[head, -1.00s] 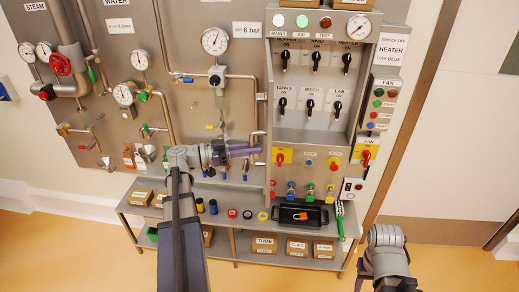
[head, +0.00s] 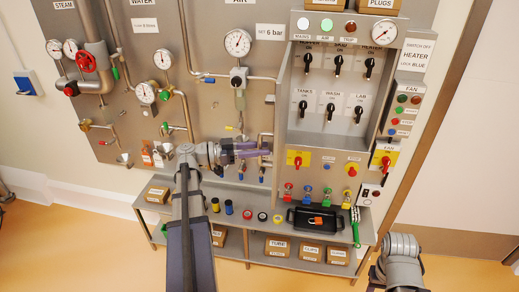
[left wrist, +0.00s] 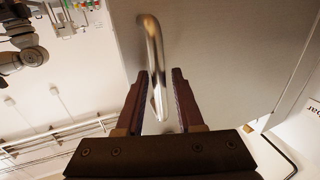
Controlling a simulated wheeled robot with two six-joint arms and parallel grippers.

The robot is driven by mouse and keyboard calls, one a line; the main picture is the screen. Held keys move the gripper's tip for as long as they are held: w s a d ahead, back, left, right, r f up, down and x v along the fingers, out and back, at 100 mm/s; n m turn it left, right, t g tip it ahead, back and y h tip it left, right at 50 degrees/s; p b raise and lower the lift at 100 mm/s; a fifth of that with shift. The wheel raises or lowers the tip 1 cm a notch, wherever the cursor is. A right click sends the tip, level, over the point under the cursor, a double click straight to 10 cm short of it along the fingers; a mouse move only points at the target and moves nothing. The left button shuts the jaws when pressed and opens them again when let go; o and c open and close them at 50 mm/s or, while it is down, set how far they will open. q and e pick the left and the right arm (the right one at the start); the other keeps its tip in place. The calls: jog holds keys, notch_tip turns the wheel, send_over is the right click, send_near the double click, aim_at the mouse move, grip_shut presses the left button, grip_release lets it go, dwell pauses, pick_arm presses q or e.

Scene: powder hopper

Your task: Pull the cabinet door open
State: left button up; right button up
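The cabinet (head: 330,125) is a grey unit with rows of black switches in the head view. In the left wrist view a flat grey panel (left wrist: 225,60) fills the upper right, with a curved metal bar handle (left wrist: 151,40) on it. My left gripper (head: 252,149) points right at the cabinet's left side. In the wrist view its two dark fingers (left wrist: 162,80) stand apart, one on each side of the handle, and a gap shows on the right.
A shelf (head: 175,222) below the panel carries boxes, colored rings and a black tray (head: 315,226) with an orange padlock. Pipes, gauges and a red valve wheel (head: 86,61) are left of the cabinet. The floor in front is clear.

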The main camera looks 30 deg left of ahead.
pick_arm(q)
jog(key=shift+o, duration=0.8)
jog(key=v, duration=0.8)
